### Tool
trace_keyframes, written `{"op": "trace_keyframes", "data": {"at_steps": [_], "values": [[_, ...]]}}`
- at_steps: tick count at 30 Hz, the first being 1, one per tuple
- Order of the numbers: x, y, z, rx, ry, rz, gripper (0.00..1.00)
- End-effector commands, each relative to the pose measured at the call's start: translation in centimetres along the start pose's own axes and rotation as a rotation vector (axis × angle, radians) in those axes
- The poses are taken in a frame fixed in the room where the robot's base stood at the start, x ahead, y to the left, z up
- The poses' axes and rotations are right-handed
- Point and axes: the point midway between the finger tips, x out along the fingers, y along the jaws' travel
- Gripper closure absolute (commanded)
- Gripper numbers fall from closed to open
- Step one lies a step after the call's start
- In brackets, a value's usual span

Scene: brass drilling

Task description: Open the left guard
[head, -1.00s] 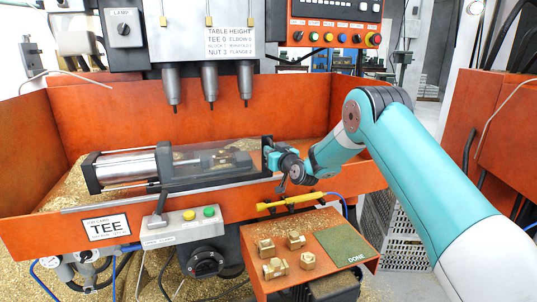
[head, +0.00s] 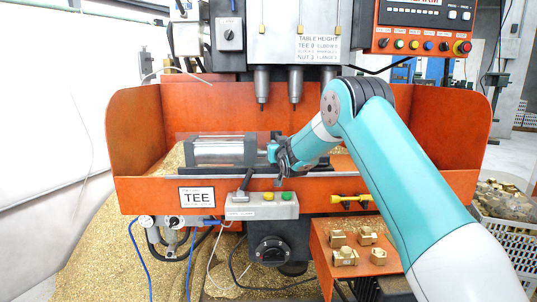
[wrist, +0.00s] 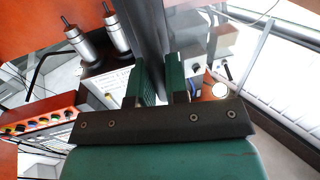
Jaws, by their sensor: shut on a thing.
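The guard (head: 258,146) is a clear panel along the front of the machine bed, with a dark upright edge at its right end. In the head view it stands in front of the silver clamp cylinder (head: 215,151), which shows through it. My gripper (head: 277,155) is at the guard's right end. In the wrist view my gripper's green fingers (wrist: 162,78) are shut on the dark upright bar (wrist: 150,28) of the guard, with the clear panel to its right. The exact contact between fingers and bar is partly hidden.
Three drill spindles (head: 296,88) hang above the bed. The grey button box (head: 262,207) with a lever sits below the guard on the front. An orange side table (head: 325,262) holds several brass fittings. A control panel (head: 425,30) is at upper right.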

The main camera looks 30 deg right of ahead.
Motion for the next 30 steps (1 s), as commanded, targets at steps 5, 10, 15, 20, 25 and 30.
{"op": "trace_keyframes", "data": {"at_steps": [5, 10, 15, 20, 25, 30], "values": [[0.18, 0.62, 0.03, 0.001, 0.000, 0.015, 1.00], [0.20, 0.66, -0.03, 0.001, 0.000, 0.017, 1.00], [0.20, 0.61, -0.05, 0.000, 0.000, 0.016, 1.00], [0.20, 0.53, -0.04, 0.000, 0.000, 0.015, 0.61], [0.20, 0.46, -0.03, 0.000, 0.000, 0.015, 0.61], [-0.43, 0.45, 0.02, -0.001, 0.000, 0.015, 0.61]]}}
